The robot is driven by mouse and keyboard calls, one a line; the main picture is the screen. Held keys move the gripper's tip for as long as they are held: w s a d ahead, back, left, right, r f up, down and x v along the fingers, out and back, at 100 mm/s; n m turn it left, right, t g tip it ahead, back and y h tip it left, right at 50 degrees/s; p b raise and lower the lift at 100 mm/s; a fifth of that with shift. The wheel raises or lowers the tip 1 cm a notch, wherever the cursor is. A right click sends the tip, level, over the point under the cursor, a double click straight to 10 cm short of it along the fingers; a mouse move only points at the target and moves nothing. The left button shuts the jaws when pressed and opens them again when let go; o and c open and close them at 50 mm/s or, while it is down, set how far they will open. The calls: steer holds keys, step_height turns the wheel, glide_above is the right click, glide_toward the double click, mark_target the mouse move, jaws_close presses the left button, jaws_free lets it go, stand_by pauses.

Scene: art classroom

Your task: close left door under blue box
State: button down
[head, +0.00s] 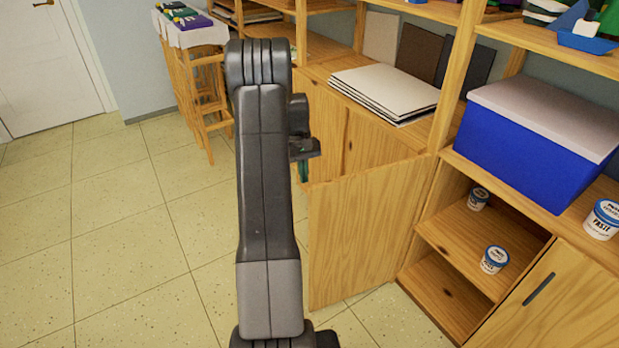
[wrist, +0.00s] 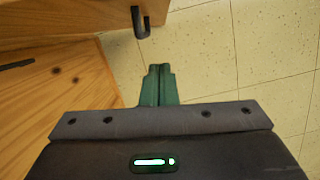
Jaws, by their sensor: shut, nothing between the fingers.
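The blue box (head: 520,155) with a pale lid stands on the shelf top at the right. Below it the left door (head: 365,235) stands swung wide open, jutting out from the cabinet. Its inner face is toward the head camera. My gripper (head: 304,172) is beyond the door's upper outer corner, on its outer-face side, with green fingers shut and empty. In the wrist view the fingers (wrist: 158,85) point toward the door's top edge (wrist: 75,22) and its dark handle (wrist: 140,22), with a gap between. My arm hides part of the floor and cabinet.
Paste tubs (head: 494,259) stand inside the open compartment. The right door (head: 560,300) is shut. White boards (head: 385,90) lie on the neighbouring cabinet top. Wooden stools (head: 205,100) stand at the back. The tiled floor (head: 120,240) at the left is clear.

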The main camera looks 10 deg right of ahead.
mark_target(311, 205)
steer(key=shift+s+d+f+p, duration=0.1)
steer(key=shift+s+d+f, duration=0.05)
steer(key=shift+s+f, duration=1)
steer(key=shift+s+d+f+p, duration=0.1)
steer(key=shift+s+d+f, duration=0.1)
steer(key=shift+s+f, duration=0.9)
steer(key=shift+s+d+f+p, duration=0.15)
steer(key=shift+s+f, duration=0.55)
steer(key=shift+f, duration=0.85)
